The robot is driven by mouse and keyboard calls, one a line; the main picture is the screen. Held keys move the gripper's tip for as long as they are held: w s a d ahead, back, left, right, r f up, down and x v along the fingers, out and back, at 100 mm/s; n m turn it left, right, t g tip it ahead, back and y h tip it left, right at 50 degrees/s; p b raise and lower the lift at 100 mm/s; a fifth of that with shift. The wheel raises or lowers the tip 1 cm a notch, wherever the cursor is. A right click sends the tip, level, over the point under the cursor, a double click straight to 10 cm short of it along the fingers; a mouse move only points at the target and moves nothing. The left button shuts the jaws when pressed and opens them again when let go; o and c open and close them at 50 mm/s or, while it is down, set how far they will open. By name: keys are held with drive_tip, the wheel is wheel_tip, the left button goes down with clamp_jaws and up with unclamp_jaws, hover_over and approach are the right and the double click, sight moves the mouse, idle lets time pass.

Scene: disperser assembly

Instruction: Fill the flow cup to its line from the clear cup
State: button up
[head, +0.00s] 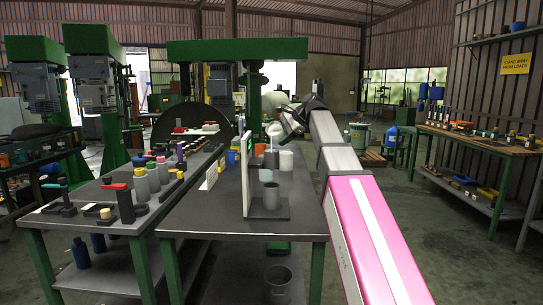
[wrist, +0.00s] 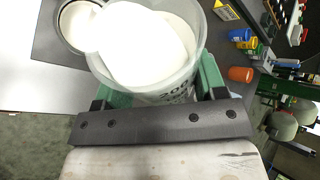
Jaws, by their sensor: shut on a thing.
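My gripper (wrist: 162,88) is shut on the clear cup (wrist: 190,72), with a green finger on either side. The cup holds white liquid and is tilted. In the wrist view the liquid reaches past its rim over the flow cup (wrist: 66,38), which has white inside. In the head view my gripper (head: 290,121) holds the clear cup (head: 274,130) above the stand, and a thin pale stream seems to run down from it. The flow cup (head: 271,160) is small there. I cannot make out its fill line.
A grey cup (head: 271,195) stands on the stand's base (head: 268,211) below the flow cup. A white tub (head: 286,161) stands close behind. Several bottles (head: 140,184) stand on the left table. The dark table's front (head: 220,220) is clear.

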drive_tip(key=shift+f+t, duration=0.1)
drive_tip(key=shift+t, duration=0.2)
idle(0.5)
drive_tip(key=shift+r, duration=0.2)
idle(1.0)
